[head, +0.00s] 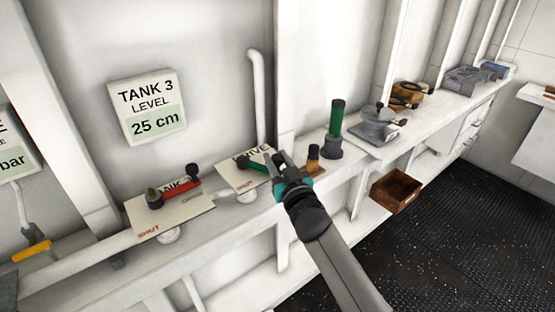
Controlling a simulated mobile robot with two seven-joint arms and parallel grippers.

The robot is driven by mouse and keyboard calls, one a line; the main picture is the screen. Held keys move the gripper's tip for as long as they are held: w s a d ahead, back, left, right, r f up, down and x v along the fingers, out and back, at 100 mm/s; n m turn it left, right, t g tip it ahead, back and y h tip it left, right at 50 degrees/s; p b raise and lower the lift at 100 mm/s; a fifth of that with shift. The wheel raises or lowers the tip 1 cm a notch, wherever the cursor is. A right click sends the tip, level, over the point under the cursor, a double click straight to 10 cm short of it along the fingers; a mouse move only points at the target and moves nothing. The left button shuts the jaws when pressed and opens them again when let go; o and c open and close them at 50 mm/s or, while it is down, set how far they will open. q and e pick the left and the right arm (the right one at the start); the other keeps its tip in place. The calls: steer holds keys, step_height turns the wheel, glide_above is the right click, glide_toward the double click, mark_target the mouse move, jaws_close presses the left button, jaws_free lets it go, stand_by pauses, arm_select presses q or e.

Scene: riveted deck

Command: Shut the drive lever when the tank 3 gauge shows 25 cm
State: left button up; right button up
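The tank 3 gauge (147,107) on the wall reads "TANK 3 LEVEL 25 cm". My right gripper (279,161) is at the right end of this lever and hides that end. Whether its fingers are closed around the lever cannot be told. My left gripper is not in view.
A red tank lever (181,191) sits on its own plate to the left. A yellow-handled lever (32,251) is at far left. Right of my gripper stand a green-topped cylinder (337,118) and a grey device (376,124). A brown open box (396,191) is below the shelf.

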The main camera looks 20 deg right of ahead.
steer(key=o, duration=0.5)
steer(key=shift+s, duration=0.1)
steer(key=s, duration=1.5)
steer(key=shift+d+b, duration=0.2)
steer(key=shift+b, duration=0.2)
